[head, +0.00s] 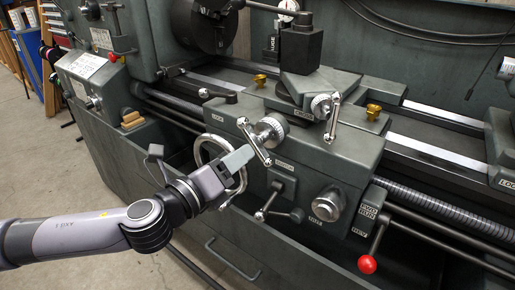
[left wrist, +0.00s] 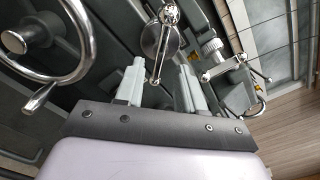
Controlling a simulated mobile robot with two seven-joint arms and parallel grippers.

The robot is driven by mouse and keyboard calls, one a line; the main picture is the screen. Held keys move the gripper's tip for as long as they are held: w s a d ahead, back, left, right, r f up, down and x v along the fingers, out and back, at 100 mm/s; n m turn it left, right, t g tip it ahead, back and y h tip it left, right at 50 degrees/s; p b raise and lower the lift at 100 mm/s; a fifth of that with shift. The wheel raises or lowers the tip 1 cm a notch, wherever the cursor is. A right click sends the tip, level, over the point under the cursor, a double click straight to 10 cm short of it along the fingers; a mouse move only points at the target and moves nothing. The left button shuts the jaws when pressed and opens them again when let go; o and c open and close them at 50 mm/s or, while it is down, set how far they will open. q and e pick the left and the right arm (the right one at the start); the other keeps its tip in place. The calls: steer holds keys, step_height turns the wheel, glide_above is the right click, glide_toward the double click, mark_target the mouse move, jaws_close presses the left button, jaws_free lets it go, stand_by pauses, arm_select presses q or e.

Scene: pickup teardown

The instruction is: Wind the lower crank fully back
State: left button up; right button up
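The lower crank (head: 268,135) is a silver dial with a ball-ended bar on the front of the grey lathe carriage. Its bar slants from upper left to lower right in the head view. My left gripper (head: 245,154) is just in front of it, below and left of the dial. In the left wrist view the gripper (left wrist: 159,72) is open, and the crank bar (left wrist: 159,52) appears between its two grey fingers, touching neither that I can make out. The upper crank (head: 325,107) sits higher and to the right. My right gripper is not in view.
A large chrome handwheel (head: 212,152) is close behind and left of my gripper. A lever with a red knob (head: 367,264) hangs at lower right. A smaller ball lever (head: 272,203) and a knurled knob (head: 328,204) are on the apron below. The chuck (head: 207,25) is at upper left.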

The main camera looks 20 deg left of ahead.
mark_target(253, 146)
arm_select(q)
steer(key=shift+w+r, duration=0.1)
steer(key=shift+w, duration=0.2)
steer(key=shift+x, duration=3.25)
jaws_close()
